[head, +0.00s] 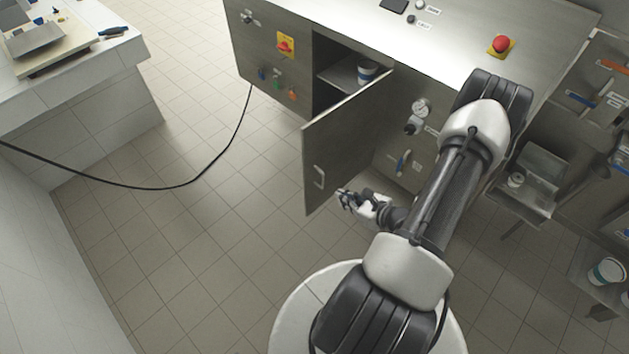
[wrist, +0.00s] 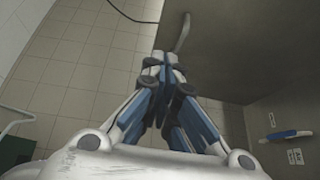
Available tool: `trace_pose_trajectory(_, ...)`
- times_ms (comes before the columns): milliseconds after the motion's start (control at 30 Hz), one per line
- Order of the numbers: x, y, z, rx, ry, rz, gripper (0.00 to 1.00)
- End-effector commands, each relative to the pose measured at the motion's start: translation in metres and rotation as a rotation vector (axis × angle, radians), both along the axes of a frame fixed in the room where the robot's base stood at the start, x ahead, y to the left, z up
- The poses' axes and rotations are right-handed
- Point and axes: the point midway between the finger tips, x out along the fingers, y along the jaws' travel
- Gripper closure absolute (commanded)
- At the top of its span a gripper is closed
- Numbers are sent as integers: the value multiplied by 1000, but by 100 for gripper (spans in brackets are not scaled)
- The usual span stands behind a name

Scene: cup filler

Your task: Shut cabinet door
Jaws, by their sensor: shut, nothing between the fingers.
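The grey metal cabinet door (head: 337,141) stands open, swung out from the cabinet front (head: 262,66). In the wrist view the door (wrist: 228,45) fills the upper right, with the handle (wrist: 182,34) just beyond my fingertips. My gripper (head: 343,197) is shut and empty, low beside the door at its right side in the head view. In the wrist view the closed fingers (wrist: 164,62) point toward the handle. I cannot tell whether they touch the door.
Inside the open cabinet a cup (head: 366,72) stands on a shelf (head: 343,75). A red emergency button (head: 502,44) sits on the cabinet top. A black cable (head: 205,172) crosses the tiled floor at left. Open floor (head: 215,240) lies left of the door.

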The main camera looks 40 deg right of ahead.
Motion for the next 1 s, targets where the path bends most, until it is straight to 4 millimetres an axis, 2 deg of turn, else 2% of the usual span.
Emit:
trace_pose_trajectory(167, 17, 1, -13, 3, 1, -1, 100)
trace_pose_trajectory(533, 85, 4, -53, 1, 0, 2, 100)
trace_pose_trajectory(733, 114, 4, -51, 0, 0, 0, 100)
trace_pose_trajectory(1000, 125, 4, -50, 2, 0, -2, 100)
